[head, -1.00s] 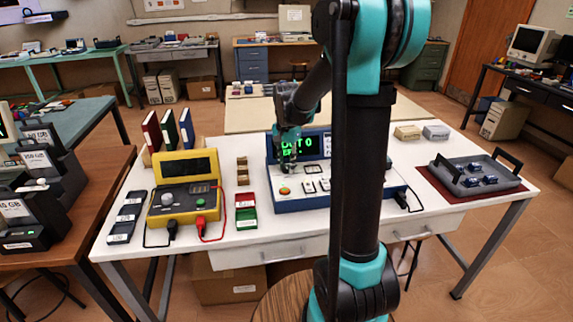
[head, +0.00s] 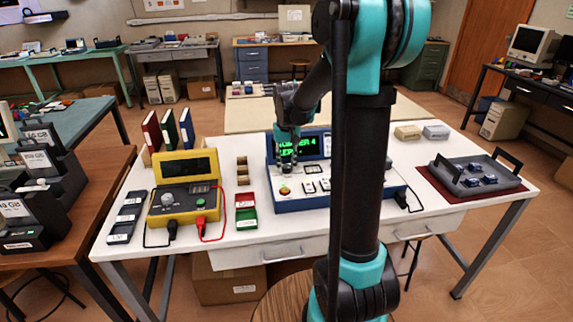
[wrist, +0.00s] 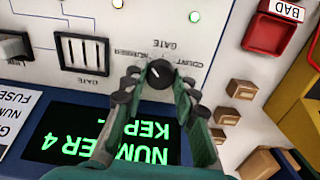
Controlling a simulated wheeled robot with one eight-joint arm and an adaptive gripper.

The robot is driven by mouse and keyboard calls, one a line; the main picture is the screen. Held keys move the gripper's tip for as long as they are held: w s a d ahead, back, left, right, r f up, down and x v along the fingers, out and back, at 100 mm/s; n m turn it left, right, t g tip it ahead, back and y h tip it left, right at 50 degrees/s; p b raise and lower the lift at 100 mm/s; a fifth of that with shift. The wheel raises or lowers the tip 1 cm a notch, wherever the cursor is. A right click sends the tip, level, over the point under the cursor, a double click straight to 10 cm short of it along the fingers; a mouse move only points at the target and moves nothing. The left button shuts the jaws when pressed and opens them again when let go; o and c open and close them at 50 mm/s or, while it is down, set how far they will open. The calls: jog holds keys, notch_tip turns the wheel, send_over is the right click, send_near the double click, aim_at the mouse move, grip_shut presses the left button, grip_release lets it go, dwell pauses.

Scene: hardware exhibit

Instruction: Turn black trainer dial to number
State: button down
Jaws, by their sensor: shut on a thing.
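The black dial (wrist: 160,73) is a small round knob on the white panel of the trainer (head: 325,202). It sits between the labels NUMBER and COUNT in the wrist view. Its short white mark points up and left, toward the NUMBER side. My gripper (wrist: 160,80) is shut on the dial, with a finger on each side. In the head view my gripper (head: 287,160) is low over the trainer's left part, and the dial is hidden. The trainer's screen (wrist: 95,135) shows green text reading NUMBER 4, upside down in the wrist view; the second line is partly covered.
A yellow meter (head: 185,195) with cables and a red and green tray (head: 245,212) stand left of the trainer. Small brown blocks (wrist: 240,90) lie close beside it. A grey tray (head: 475,177) is on the right of the white table (head: 450,205).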

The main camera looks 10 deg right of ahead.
aim_at(286, 167)
jog(key=shift+n, duration=0.3)
jog(key=c, duration=1.2)
grip_release()
jog(key=shift+r, duration=0.1)
notch_tip(286, 167, up, 12)
jog(key=shift+f, duration=0.1)
